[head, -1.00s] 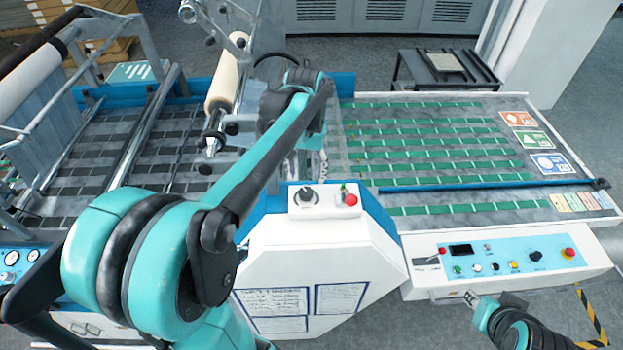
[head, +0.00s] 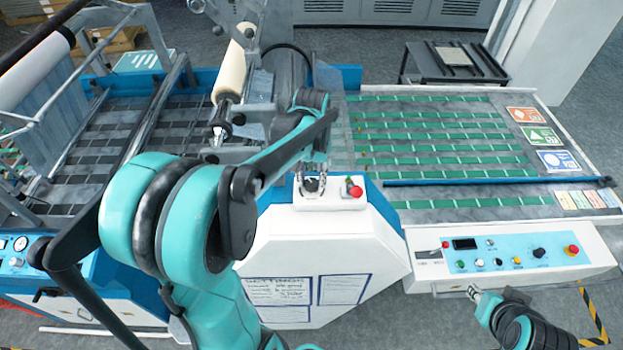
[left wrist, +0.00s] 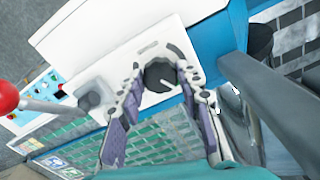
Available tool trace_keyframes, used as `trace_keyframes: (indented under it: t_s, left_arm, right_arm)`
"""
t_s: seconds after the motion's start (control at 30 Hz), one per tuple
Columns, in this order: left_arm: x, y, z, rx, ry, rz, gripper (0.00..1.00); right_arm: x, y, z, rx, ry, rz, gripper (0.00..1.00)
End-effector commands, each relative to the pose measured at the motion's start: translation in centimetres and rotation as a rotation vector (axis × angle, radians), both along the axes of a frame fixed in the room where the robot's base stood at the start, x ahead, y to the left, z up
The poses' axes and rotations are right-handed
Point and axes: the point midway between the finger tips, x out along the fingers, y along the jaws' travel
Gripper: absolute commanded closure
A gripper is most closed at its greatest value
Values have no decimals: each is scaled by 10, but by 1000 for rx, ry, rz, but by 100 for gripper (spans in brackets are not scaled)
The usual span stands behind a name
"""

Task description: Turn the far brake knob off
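A round black knob (head: 311,185) with a pale pointer line sits on a small white control box (head: 335,202) on top of the white machine housing. It also shows in the left wrist view (left wrist: 160,76). My left gripper (head: 312,180) is pointed down over the knob. In the left wrist view its fingers (left wrist: 159,68) are apart, one on each side of the knob. I cannot tell whether they touch it. My right gripper (head: 474,294) is low at the right, away from the knob, its finger state unclear. No label shows whether this is the brake knob.
A roller (head: 230,72) and metal bars stand behind at the left. A control panel (head: 515,254) with several buttons lies to the right. The green-striped bed (head: 440,140) is clear.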

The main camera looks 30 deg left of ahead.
Motion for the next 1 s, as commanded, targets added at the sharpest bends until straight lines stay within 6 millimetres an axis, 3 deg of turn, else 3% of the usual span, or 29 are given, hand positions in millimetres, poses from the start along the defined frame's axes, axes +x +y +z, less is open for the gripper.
trace_keyframes:
  t_s: [0.47, 1.0]
  left_arm:
    - [1, 0, -1, 0, -2, 106, 93]
    - [1, -1, -1, 0, -2, 583, 93]
  right_arm:
    - [0, 0, -6, 0, 0, 0, 69]
    - [0, 0, -23, 0, 0, 0, 69]
